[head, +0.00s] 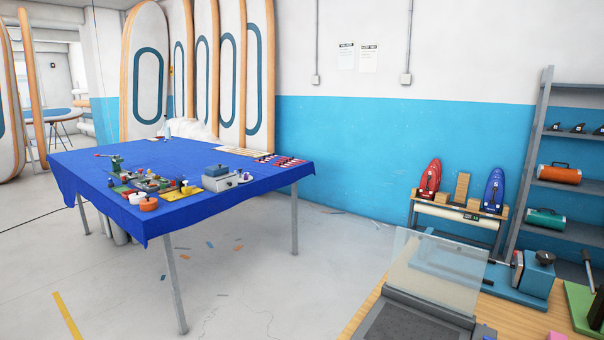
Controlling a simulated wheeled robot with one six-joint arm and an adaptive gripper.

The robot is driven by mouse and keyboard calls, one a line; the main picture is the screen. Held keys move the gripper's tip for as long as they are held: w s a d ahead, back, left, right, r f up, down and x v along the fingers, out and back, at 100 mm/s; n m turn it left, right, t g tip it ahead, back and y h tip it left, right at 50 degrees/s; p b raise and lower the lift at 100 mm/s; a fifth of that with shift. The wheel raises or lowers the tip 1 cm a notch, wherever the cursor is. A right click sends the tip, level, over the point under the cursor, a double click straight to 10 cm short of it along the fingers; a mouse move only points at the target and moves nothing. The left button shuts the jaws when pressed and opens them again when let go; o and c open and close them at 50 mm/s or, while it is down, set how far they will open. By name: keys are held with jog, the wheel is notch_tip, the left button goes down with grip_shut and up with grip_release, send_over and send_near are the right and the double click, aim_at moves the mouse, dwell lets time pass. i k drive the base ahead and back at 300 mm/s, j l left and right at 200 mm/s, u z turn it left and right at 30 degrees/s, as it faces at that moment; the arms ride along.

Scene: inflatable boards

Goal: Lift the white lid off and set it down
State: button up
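A blue-covered table (110,165) stands at left centre. Near its front edge is a small round orange container (148,203) with a pale top that may be the white lid; it is too small to tell for sure. The top appears to rest on the container. My gripper is not in this view.
Small tools and parts surround the container, with a grey box (216,178) to its right. A wooden workbench (365,318) with a clear raised panel (440,265) stands at front right. Inflatable boards (148,70) lean behind the table. Floor between table and workbench is largely open, with scattered scraps.

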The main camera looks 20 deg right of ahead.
aim_at(137, 194)
jog(key=z, duration=0.1)
jog(key=i+j+u, duration=0.3)
jog(key=i+u, duration=0.35)
jog(key=i, duration=0.15)
jog(key=i+j, duration=0.15)
jog(key=i, duration=0.4)
jog(key=i+j+u, duration=0.1)
jog(key=i, duration=0.5)
jog(key=i+j, duration=0.15)
jog(key=i, duration=0.4)
jog(key=i+l+z, duration=0.15)
jog(key=i+z, duration=0.2)
jog(key=i, duration=0.15)
jog(key=i+z, duration=0.35)
jog(key=i+j+z, duration=0.1)
jog(key=i+z, duration=0.25)
jog(key=i, duration=0.25)
jog(key=i+l+u, duration=0.1)
jog(key=i+l, duration=0.3)
jog(key=i+l+u, duration=0.1)
jog(key=i+l, duration=0.3)
jog(key=i+l+u, duration=0.1)
jog(key=i+l, duration=0.25)
jog(key=l, duration=0.25)
jog(key=i+l+u, duration=0.15)
jog(key=i+l, duration=0.45)
jog(key=i, duration=0.15)
jog(key=k+u, duration=0.15)
jog(key=u, duration=0.85)
